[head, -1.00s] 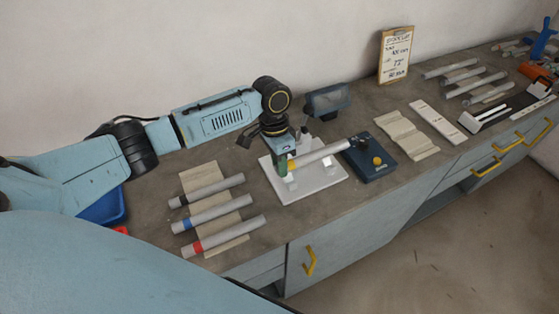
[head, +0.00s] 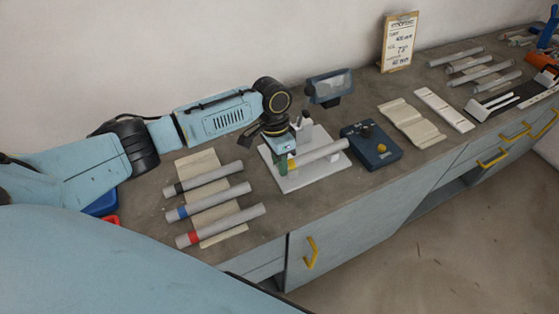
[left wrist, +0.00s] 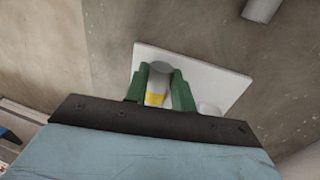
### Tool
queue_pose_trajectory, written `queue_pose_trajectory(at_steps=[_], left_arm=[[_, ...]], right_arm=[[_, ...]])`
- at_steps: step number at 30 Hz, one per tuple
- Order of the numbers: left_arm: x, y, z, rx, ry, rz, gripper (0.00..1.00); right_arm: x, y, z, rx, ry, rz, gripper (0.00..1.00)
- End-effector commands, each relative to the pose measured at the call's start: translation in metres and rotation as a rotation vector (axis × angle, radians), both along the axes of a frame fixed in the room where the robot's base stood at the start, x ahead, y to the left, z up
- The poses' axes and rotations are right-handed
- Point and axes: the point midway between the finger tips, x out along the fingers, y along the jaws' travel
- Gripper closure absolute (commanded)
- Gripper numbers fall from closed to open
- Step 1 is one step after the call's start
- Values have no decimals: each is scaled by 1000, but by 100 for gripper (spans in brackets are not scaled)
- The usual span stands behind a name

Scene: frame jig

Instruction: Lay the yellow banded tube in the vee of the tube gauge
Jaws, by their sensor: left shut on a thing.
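The yellow banded tube (head: 322,152) is grey, with its yellow band at the left end, and lies across above the white tube gauge (head: 303,184). My left gripper (head: 286,163) is shut on the tube at its banded end. In the left wrist view the green fingers (left wrist: 161,88) stand on both sides of the tube, with the yellow band (left wrist: 155,99) between them and the white gauge plate (left wrist: 213,87) beyond. The tube hides most of the vee, so I cannot tell whether it touches it. My right gripper is not in view.
Tubes with black, blue (head: 208,202) and red bands lie on a beige mat (head: 224,236) at left. A dark blue box with a yellow button (head: 371,145) stands close right of the gauge. A dark display (head: 329,87) stands behind. A beige ridged mat (head: 412,124) lies farther right.

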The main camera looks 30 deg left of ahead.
Motion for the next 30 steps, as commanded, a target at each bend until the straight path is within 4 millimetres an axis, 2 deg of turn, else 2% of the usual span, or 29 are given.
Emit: queue_pose_trajectory(at_steps=[16, 17, 22, 30], left_arm=[[0, 0, -5, -1, 1, 0, 100], [0, 0, -5, -1, 1, 0, 74], [0, 0, -5, -1, 1, 0, 51], [0, 0, -5, 0, 1, 0, 50]], right_arm=[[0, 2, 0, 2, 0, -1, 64], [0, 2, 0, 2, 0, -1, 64], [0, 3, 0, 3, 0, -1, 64], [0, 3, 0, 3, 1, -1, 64]])
